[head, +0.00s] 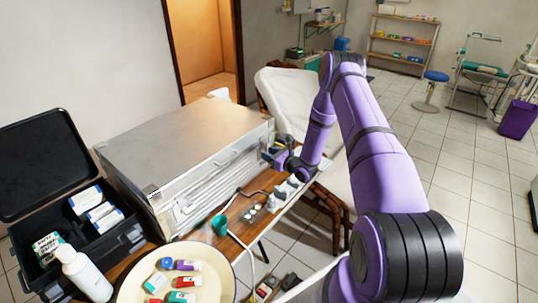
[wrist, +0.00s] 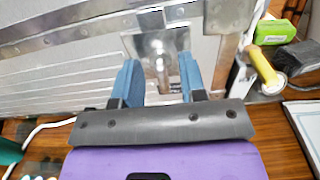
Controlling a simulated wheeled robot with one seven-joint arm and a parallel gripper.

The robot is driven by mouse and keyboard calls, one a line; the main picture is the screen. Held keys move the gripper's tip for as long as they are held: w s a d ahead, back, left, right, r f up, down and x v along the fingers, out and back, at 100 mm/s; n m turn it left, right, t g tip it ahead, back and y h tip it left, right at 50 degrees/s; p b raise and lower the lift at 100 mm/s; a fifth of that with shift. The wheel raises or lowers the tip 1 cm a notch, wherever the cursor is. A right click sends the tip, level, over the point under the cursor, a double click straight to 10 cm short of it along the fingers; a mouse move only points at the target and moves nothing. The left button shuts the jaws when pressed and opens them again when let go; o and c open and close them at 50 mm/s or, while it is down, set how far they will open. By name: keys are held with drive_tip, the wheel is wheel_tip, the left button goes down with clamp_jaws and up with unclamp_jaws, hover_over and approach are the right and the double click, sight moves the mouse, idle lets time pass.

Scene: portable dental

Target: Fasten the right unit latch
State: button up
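The portable dental unit, a silver metal case (head: 185,140), stands closed on the wooden table. In the wrist view its front face (wrist: 60,75) has ribbed panels under a metal rim. The right unit latch (wrist: 158,48), a shiny metal plate with a narrow central piece, is on this face, below a riveted plate on the rim. I cannot tell whether it is fastened. My gripper (wrist: 161,82) is open, its two blue fingers on either side of the latch's lower part with gaps visible. In the head view my gripper (head: 280,152) is at the case's right front end, partly hidden by my arm.
An open black case (head: 95,240) with boxes stands at the left, beside a white bottle (head: 85,275) and a cream dish (head: 215,258) of small containers. A green cup-like piece (head: 220,225) and cables lie in front. Right of the latch are a green box (wrist: 275,32) and yellow-handled item (wrist: 264,70).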

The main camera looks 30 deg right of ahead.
drive_tip(key=shift+w, duration=0.15)
drive_tip(key=shift+c, duration=0.2)
drive_tip(key=shift+a, duration=0.1)
clamp_jaws()
drive_tip(key=shift+m, duration=0.3)
drive_tip(key=m, duration=1.7)
drive_tip(key=shift+d+f, duration=0.3)
drive_tip(key=shift+m, duration=0.3)
